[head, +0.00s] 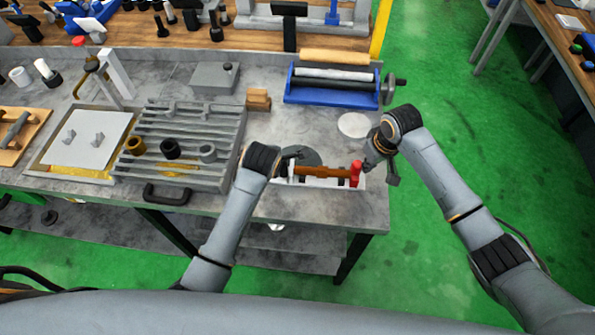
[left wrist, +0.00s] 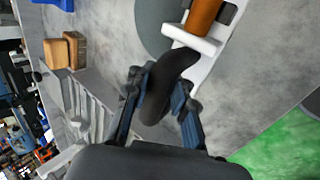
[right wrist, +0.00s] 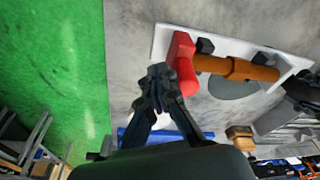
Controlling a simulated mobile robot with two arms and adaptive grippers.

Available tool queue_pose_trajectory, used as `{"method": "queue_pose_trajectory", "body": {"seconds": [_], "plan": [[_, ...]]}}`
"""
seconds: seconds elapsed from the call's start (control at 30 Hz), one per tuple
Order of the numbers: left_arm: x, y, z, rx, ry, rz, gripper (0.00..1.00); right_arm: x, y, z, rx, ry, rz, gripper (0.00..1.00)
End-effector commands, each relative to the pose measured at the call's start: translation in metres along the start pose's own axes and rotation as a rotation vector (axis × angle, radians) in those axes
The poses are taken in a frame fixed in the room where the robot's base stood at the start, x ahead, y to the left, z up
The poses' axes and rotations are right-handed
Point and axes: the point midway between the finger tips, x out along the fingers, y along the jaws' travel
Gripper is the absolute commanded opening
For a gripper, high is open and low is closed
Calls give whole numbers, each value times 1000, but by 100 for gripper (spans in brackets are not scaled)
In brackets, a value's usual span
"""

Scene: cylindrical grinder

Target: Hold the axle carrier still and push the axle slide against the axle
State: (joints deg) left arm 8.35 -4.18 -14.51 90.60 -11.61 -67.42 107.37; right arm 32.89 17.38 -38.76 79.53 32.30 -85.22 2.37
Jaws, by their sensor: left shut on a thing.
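The axle carrier (head: 322,184) is a white base near the table's front edge. A brown-orange axle (head: 325,172) lies along it. The red axle slide (head: 356,170) stands at its right end, beside the axle's end. In the right wrist view the red slide (right wrist: 181,62) meets the axle (right wrist: 237,68). My left gripper (head: 286,162) is at the carrier's left end, its fingers around a dark curved handle (left wrist: 168,88) in the left wrist view. My right gripper (right wrist: 157,88) has its fingertips together, right beside the red slide; whether they touch it is unclear.
A grey round disc (head: 300,155) lies behind the carrier. A grooved grey rack (head: 200,128) with rings stands to the left. A blue roller unit (head: 332,96) with a crank is behind. A pale disc (head: 354,125) lies near the table's right edge, beyond which is green floor.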

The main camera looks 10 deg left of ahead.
Motion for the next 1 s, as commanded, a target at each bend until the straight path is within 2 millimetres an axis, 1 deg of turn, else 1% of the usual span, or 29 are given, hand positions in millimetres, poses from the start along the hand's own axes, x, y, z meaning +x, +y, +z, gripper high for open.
{"method": "queue_pose_trajectory", "body": {"seconds": [0.03, 0.4, 0.57, 1.0], "plan": [[-2, 4, 3, -4, -7, 10, 0, 0, 2, 1, 0, 0, -1, 0], [-2, 5, 1, -4, -4, 10, 0, -2, 19, 10, 1, 0, 2, 0], [-2, 5, 0, -4, -3, 10, 0, -5, 21, 10, 1, 1, 2, 0], [-2, 4, 0, -4, -1, 10, 0, -38, 21, 3, 2, 2, 2, 0]]}}
